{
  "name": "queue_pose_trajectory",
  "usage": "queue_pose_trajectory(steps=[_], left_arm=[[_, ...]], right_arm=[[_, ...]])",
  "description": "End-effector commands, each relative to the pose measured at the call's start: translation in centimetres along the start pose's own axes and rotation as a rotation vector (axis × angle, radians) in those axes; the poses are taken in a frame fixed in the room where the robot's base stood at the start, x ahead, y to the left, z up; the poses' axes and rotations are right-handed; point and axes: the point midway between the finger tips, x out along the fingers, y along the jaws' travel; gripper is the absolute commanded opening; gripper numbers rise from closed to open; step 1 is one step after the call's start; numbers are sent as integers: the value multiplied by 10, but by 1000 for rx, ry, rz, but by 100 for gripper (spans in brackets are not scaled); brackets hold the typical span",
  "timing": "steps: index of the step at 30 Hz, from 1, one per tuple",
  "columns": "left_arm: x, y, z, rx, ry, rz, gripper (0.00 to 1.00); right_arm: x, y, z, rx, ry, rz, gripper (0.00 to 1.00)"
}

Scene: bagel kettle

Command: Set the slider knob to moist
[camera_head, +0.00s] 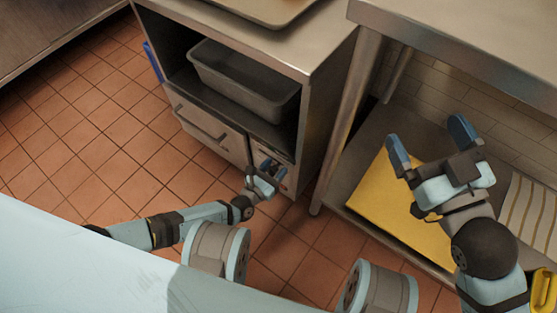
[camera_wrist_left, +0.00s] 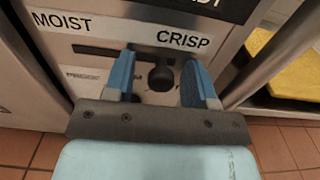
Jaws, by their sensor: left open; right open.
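The black slider knob (camera_wrist_left: 161,79) shows in the left wrist view on a metal panel (camera_wrist_left: 80,58), below the slot and nearer the CRISP label (camera_wrist_left: 184,39) on the right. The MOIST label (camera_wrist_left: 62,22) is at the panel's left. My left gripper (camera_wrist_left: 160,82) is open, its blue fingers on either side of the knob; I cannot tell whether they touch it. In the head view the left gripper (camera_head: 268,170) is at the front of the cabinet, hiding the knob. My right gripper (camera_head: 428,137) is open and empty above a yellow board on the right.
The metal cabinet (camera_head: 325,110) holds a grey bin (camera_head: 235,92) on its open shelf, with a drawer handle (camera_head: 200,123) below. A tray (camera_head: 262,8) lies on top. A steel table (camera_head: 470,45) stands at right, its lower shelf holding the yellow board (camera_head: 385,205). Tiled floor lies clear at left.

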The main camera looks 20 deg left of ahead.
Motion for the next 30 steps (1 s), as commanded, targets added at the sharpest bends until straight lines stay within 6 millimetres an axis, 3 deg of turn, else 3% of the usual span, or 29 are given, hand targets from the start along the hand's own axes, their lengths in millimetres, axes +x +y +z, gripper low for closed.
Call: queue_pose_trajectory(steps=[7, 12, 14, 20, 30], left_arm=[[0, 0, 0, 0, 0, 0, 48], [0, 0, 0, 0, 0, 0, 9], [0, 0, 0, 0, 0, 0, 0], [1, 8, 0, 3, -1, 0, 0], [1, 70, 1, 3, -3, 0, 0]], right_arm=[[0, 0, 0, 1, -1, 0, 98], [0, 0, 0, 1, -1, 0, 98], [0, 0, 0, 1, -1, 0, 98], [0, 0, 0, 3, 0, 1, 98], [0, 0, -1, 3, 1, 1, 98]])
